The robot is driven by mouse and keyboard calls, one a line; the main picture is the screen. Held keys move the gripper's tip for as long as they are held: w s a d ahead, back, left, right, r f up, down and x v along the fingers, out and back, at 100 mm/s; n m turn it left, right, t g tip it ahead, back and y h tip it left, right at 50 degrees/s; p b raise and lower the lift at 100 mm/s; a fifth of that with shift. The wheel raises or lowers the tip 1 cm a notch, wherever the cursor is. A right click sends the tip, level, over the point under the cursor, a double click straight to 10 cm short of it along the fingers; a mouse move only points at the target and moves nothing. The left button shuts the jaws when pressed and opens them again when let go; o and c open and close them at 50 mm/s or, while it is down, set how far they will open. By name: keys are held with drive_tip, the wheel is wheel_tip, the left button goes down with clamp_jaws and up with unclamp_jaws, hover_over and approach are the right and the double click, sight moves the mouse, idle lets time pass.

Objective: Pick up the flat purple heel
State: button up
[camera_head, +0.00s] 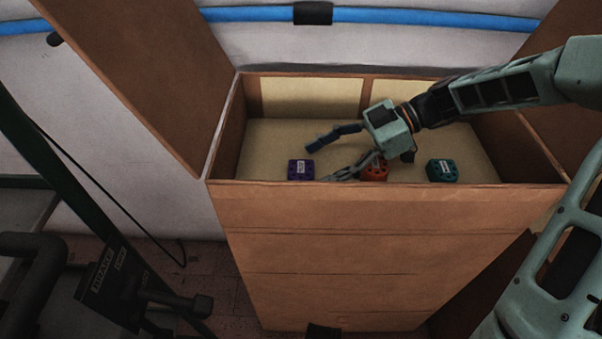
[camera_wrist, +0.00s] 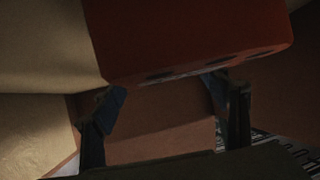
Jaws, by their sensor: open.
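The purple heel (camera_head: 300,169) is a small block with a pale label. It sits inside the cardboard box near its front wall, left of the other blocks in the head view. My gripper (camera_head: 321,162) is inside the box, open, with its fingers spread and pointing left. Its tips are just right of the purple heel, apart from it as far as I can tell. In the wrist view my gripper (camera_wrist: 165,98) shows two separated fingers with no purple thing between them. The purple heel does not show in that view.
An orange-red block (camera_head: 375,172) lies under my gripper; a red block (camera_wrist: 190,40) looms close in the dark wrist view. A teal block (camera_head: 442,170) sits further right. The box's front wall (camera_head: 390,208) and raised left flap (camera_head: 140,75) bound the space.

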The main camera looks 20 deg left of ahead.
sight(301, 173)
drive_tip(key=x, duration=0.2)
drive_tip(key=shift+s+a+f, duration=0.1)
drive_tip(key=shift+s+a, duration=0.05)
drive_tip(key=shift+a, duration=0.1)
drive_tip(key=shift+c, duration=0.4)
drive_tip(key=c, duration=1.2)
